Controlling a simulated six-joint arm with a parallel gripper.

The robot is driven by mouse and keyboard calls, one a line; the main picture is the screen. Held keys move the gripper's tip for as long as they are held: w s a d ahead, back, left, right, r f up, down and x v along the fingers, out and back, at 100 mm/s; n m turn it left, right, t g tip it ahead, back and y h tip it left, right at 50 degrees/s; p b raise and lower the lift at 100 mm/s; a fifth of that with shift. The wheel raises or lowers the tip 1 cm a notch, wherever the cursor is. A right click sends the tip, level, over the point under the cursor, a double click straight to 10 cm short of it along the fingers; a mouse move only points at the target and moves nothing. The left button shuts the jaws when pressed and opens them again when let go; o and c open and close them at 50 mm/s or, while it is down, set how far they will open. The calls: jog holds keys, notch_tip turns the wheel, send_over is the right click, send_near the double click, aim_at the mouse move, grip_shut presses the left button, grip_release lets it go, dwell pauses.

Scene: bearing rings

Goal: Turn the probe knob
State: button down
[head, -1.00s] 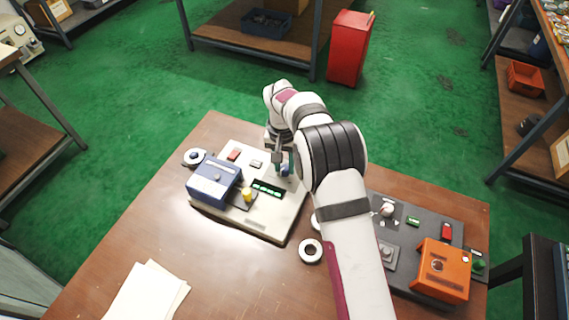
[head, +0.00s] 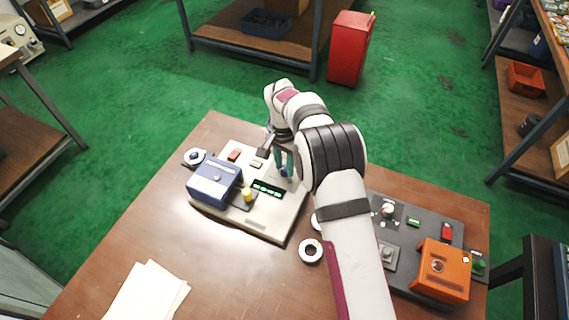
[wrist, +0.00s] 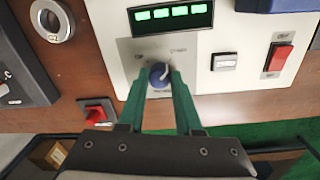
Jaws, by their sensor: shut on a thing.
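The probe knob is a small round blue knob (wrist: 159,75) with a pale pointer line. It sits on a grey plate of the white control panel (wrist: 112,42), below a lit green display (wrist: 173,13). My gripper (wrist: 159,82) has its two green fingers on either side of the knob and is shut on it. The pointer line leans up and to the right in the wrist view. In the head view my gripper (head: 284,163) is at the panel's right side, and the fingers and arm partly hide the knob.
A blue box (head: 213,180) and a yellow knob (head: 247,195) are on the panel's left. A bearing ring (head: 311,251) lies on the table (head: 220,270). A dark panel with an orange box (head: 442,268) is at the right. Papers (head: 147,291) lie at the front left.

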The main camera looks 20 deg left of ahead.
aim_at(283, 167)
jog(key=c, duration=0.6)
grip_release()
jog(key=r, duration=1.5)
jog(key=shift+a+r, duration=0.25)
jog(key=shift+r, duration=0.15)
